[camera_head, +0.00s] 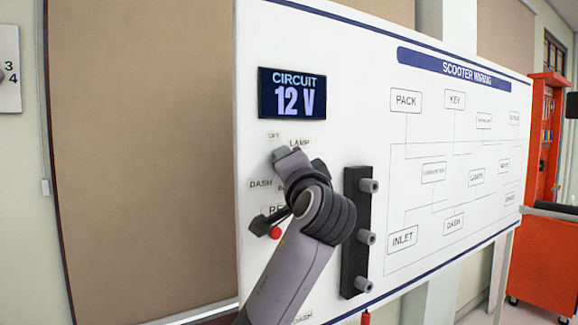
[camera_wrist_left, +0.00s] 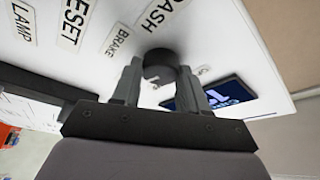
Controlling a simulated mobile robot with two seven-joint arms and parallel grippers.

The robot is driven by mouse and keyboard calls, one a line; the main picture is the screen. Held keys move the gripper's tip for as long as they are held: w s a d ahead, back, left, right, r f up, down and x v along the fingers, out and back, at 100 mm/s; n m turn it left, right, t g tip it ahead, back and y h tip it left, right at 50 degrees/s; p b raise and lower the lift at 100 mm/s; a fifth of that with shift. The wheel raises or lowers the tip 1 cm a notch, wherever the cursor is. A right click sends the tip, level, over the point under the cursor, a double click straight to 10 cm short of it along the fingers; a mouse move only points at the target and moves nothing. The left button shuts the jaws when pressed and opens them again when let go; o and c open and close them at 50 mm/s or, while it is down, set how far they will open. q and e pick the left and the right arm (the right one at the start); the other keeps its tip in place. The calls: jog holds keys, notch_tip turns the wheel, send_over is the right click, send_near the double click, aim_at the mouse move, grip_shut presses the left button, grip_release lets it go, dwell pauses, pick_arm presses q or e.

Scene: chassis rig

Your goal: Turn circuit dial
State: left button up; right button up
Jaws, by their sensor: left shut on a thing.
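The circuit dial, a round black knob (camera_wrist_left: 160,64), stands out from the white panel in the left wrist view. My left gripper (camera_wrist_left: 160,84) has one finger on each side of it and is shut on it. In the head view my left wrist and gripper (camera_head: 291,172) cover the dial. The labels OFF, LAMP and DASH show around it there; the others are partly hidden. The display (camera_head: 292,93) above reads CIRCUIT 12 V. The dial's pointer direction cannot be made out. My right gripper is not in view.
The white panel (camera_head: 345,60) carries a SCOOTER WIRING diagram. A black strip (camera_head: 355,232) with several grey knobs juts out just right of my left wrist. A red button (camera_head: 275,233) sits below the dial. A red cabinet (camera_head: 541,140) stands far right.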

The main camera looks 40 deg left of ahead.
pick_arm(q)
jog(key=o, duration=1.1)
jog(key=shift+c, duration=0.2)
jog(key=b+v, duration=0.2)
jog(key=v, duration=0.5)
jog(key=shift+d, duration=0.15)
jog(key=shift+f, duration=0.1)
